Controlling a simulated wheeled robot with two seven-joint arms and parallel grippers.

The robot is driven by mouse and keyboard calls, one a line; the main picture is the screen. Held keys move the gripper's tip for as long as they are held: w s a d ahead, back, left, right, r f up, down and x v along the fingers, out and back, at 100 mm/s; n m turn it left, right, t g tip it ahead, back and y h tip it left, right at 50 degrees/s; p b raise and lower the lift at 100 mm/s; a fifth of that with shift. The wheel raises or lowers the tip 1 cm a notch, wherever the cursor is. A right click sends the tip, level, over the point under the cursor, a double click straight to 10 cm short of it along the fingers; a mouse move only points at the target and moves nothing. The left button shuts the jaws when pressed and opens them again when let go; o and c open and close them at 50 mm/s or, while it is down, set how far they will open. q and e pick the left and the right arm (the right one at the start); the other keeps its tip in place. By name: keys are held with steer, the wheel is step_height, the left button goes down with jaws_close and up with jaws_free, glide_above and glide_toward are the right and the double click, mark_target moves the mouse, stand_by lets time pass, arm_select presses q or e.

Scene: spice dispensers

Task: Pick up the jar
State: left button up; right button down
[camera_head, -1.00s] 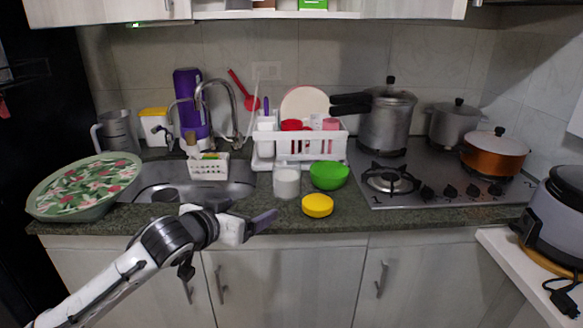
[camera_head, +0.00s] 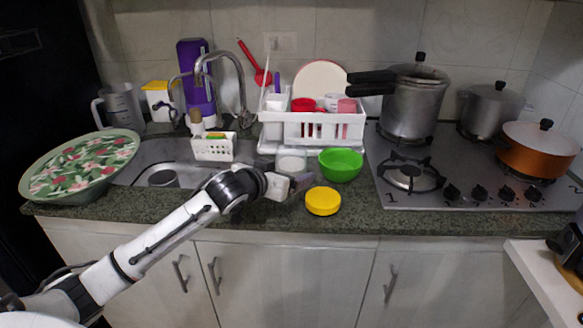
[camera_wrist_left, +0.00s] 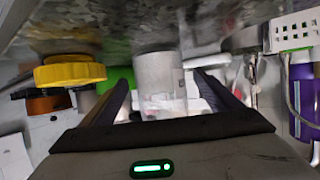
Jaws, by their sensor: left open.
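The jar is a small whitish, see-through cylinder (camera_head: 291,163) standing upright on the dark counter, left of the green bowl. My left gripper (camera_head: 299,184) is over the front of the counter, just in front of the jar, and hides its lower part. In the left wrist view, which is upside down, the jar (camera_wrist_left: 160,80) shows in the gap between the two open dark fingers of the left gripper (camera_wrist_left: 162,92). I cannot tell how deep between them it is. The yellow lid (camera_head: 322,201) lies on the counter, right of the gripper. My right gripper is not in view.
The green bowl (camera_head: 341,163) stands right of the jar. The white dish rack (camera_head: 322,128) is behind it. The sink (camera_head: 150,160) and a white basket (camera_head: 213,149) are to the left, the stove (camera_head: 440,190) to the right. The counter's front edge is close below the gripper.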

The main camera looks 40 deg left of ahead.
arm_select(q)
steer(key=x, duration=0.3)
steer(key=shift+w+f, duration=0.1)
steer(key=c, duration=1.4)
steer(key=shift+r, duration=0.2)
steer(key=c, duration=0.3)
